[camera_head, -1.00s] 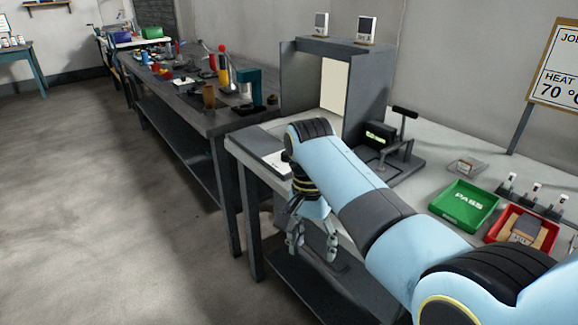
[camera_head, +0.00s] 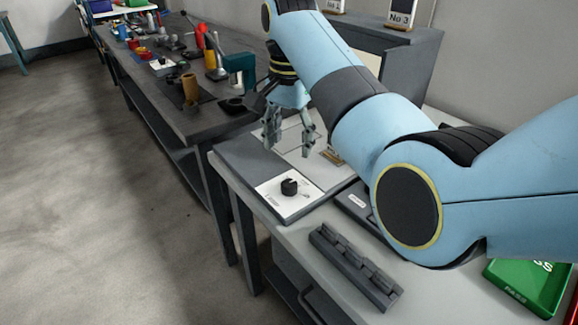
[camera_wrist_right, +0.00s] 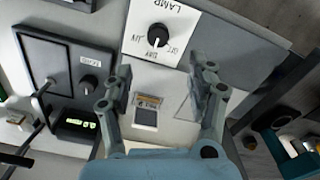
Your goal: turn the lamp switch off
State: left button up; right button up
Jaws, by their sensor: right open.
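The lamp switch is a black knob (camera_head: 289,187) on a white plate (camera_head: 285,204), at the front left of the light-grey bench. In the right wrist view the knob (camera_wrist_right: 158,36) sits at the top centre, with LAMP lettered upside down. Its pale mark seems to point at the middle label, with UV on the left and apparently OFF on the right. My right gripper (camera_head: 290,140) is open, points down and is apart from the knob, over the bench behind it. In the wrist view its open fingers (camera_wrist_right: 160,82) straddle a small block (camera_wrist_right: 146,116) in the background. My left gripper is out of view.
A grey booth (camera_head: 400,45) stands behind my right arm. A dark slotted rack (camera_head: 355,265) lies right of the plate, and a green tray (camera_head: 530,285) is at lower right. A second knob (camera_wrist_right: 89,84) is on a dark panel. A cluttered dark bench (camera_head: 190,115) adjoins at left.

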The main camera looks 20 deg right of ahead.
send_over(290, 183)
notch_tip(290, 183, down, 5)
jog(key=shift+r, duration=0.1)
notch_tip(290, 183, down, 3)
jog(key=shift+w+f+b, duration=0.1)
jog(key=shift+b, duration=0.35)
jog(key=shift+f, duration=1.05)
jog(key=c, duration=1.1)
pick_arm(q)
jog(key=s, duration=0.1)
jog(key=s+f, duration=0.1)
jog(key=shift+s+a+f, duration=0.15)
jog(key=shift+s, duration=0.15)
pick_arm(e)
jog(key=shift+c, duration=0.2)
